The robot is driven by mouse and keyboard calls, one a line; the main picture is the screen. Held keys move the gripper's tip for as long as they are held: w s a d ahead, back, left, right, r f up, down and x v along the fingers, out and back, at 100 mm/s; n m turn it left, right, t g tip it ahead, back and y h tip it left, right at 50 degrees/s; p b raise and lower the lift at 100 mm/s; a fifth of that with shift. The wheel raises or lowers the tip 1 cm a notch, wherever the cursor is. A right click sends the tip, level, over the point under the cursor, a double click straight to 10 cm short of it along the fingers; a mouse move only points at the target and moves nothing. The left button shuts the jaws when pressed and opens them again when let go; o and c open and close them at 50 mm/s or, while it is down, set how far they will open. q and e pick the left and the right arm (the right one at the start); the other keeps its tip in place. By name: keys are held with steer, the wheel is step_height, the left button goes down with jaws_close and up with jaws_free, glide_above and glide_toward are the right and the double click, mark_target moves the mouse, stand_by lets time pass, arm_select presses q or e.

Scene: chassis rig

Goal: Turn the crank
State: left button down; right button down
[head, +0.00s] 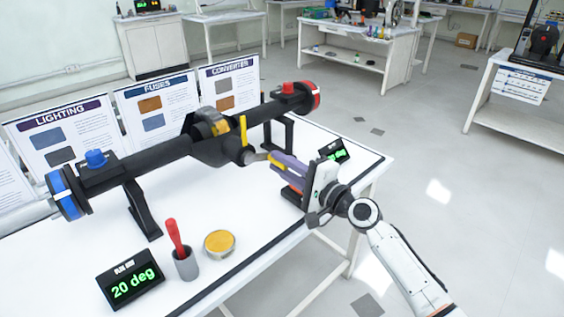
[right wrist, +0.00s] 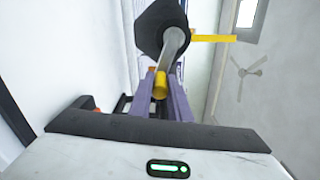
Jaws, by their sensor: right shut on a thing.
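The crank is on the near side of the black axle housing's round centre (head: 222,148). Its short grey arm (head: 258,156) points toward my right gripper, and its yellow handle (right wrist: 160,86) shows in the right wrist view. My right gripper (head: 274,161) has purple fingers, which are shut around the yellow handle; it also shows in the right wrist view (right wrist: 163,92). A yellow pointer (head: 243,130) stands upright beside the crank's hub and also shows in the right wrist view (right wrist: 213,38). My left gripper is not in view.
The axle rests on black stands (head: 142,210) on a white table (head: 190,262). A display (head: 131,284) reads "20 deg". Nearby are a grey cup (head: 186,264) with a red-handled tool and a tin of yellow stuff (head: 219,243). Another display (head: 334,151) is partly hidden. Poster boards stand behind.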

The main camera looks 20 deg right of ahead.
steer(key=shift+f, duration=0.1)
stand_by(0.3)
steer(key=c, duration=1.6)
jaws_free()
steer(key=shift+c, duration=0.2)
steer(key=shift+s, duration=0.1)
steer(key=v, duration=1)
steer(key=s+a+f+n+g+h, duration=0.1)
steer(key=s+a+f+n+g, duration=0.15)
steer(key=s+f, duration=0.4)
steer(key=s+a+f+n+g+h, duration=0.1)
steer(key=s+a+f+n, duration=0.2)
steer(key=f, duration=0.6)
steer(key=s+a+f+n+g+h, duration=0.3)
steer(key=s+f+n+g, duration=0.1)
steer(key=s+f+n, duration=0.7)
steer(key=s+f, duration=0.3)
steer(key=s, duration=0.3)
steer(key=shift+s+a, duration=0.15)
steer(key=shift+s, duration=0.2)
